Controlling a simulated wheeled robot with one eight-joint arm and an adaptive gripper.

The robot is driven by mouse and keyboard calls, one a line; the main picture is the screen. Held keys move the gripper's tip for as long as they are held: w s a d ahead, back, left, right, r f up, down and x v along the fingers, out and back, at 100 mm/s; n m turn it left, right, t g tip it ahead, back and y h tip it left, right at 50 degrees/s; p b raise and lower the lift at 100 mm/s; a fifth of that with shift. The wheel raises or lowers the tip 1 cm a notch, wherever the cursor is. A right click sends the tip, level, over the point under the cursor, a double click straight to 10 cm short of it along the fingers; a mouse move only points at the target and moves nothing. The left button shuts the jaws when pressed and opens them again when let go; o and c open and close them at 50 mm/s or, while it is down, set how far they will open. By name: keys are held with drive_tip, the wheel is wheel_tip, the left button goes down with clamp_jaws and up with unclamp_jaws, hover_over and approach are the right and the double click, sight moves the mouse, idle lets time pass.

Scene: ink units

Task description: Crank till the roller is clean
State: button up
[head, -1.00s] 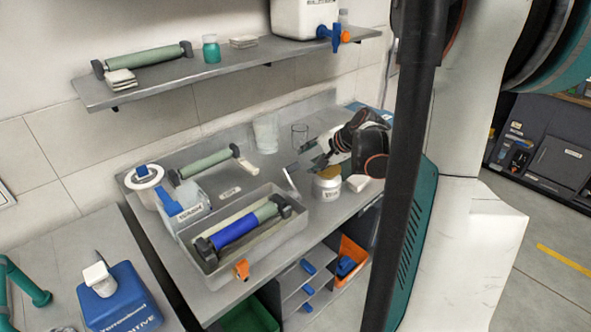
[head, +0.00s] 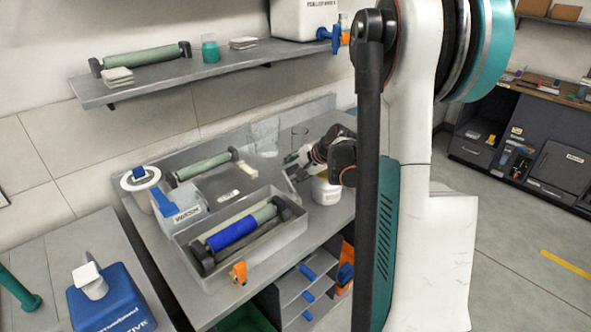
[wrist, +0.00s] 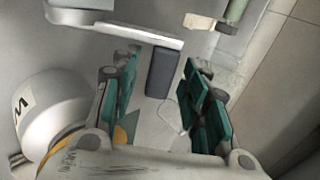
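The roller (head: 232,232), green with a blue band over much of its length, lies in a grey tray (head: 290,240) on the bench. A thin crank (head: 290,180) stands at the tray's far right corner. In the wrist view, a pale crank bar (wrist: 120,33) carries a dark grey grip (wrist: 160,72). My gripper (head: 292,160) is just beyond the crank in the head view. In the wrist view, my gripper's teal fingers (wrist: 162,95) are spread, with the grip between and slightly ahead of them. A gap shows on both sides of the grip.
A white jar (head: 326,190) stands close beside my gripper, and shows large in the wrist view (wrist: 55,108). A second green roller (head: 203,165) lies behind the tray. An orange clip (head: 239,272) sits on the tray's front. A shelf (head: 190,78) hangs above.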

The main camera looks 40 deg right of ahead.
clamp_jaws()
